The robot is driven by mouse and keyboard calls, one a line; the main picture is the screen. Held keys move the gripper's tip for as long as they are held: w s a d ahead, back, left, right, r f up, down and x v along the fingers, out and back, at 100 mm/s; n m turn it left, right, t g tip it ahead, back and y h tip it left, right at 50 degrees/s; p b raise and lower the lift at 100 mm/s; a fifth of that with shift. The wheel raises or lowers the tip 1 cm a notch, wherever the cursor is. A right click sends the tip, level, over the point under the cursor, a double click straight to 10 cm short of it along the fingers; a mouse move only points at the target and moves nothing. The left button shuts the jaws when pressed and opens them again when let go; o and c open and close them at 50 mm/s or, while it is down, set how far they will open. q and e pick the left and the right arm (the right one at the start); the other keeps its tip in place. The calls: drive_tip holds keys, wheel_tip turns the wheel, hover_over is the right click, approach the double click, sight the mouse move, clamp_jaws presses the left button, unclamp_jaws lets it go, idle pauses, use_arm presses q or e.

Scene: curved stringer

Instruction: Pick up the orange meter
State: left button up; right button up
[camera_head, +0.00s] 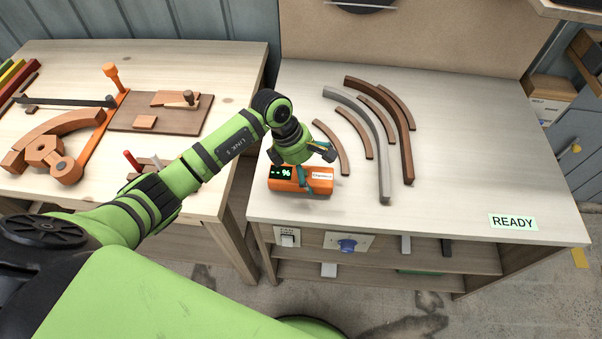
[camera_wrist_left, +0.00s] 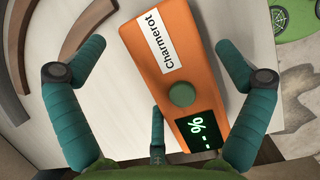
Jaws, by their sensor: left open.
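The orange meter (camera_head: 312,187) lies on the white workbench near its front left edge. It has a dark display with green characters at one end and a white "Charmerot" label at the other. My left gripper (camera_head: 305,164) is over the meter in the head view. In the left wrist view the meter (camera_wrist_left: 205,38) shows between the spread teal fingers of my left gripper (camera_wrist_left: 160,85), with the round green button and the display facing the camera. The fingers are open; whether any touches the meter cannot be told. My right gripper is not in view.
Several curved brown strips (camera_head: 407,145) and a grey curved strip (camera_head: 384,160) lie behind and right of the meter. A "READY" sign (camera_head: 512,222) sits at the front right. A wooden table (camera_head: 60,75) with tools stands at left. The bench's right part is clear.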

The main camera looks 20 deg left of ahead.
use_arm(q)
drive_tip(key=shift+d+f, duration=0.2)
drive_tip(key=shift+f, duration=0.35)
drive_tip(key=c, duration=1)
drive_tip(key=shift+r, duration=0.1)
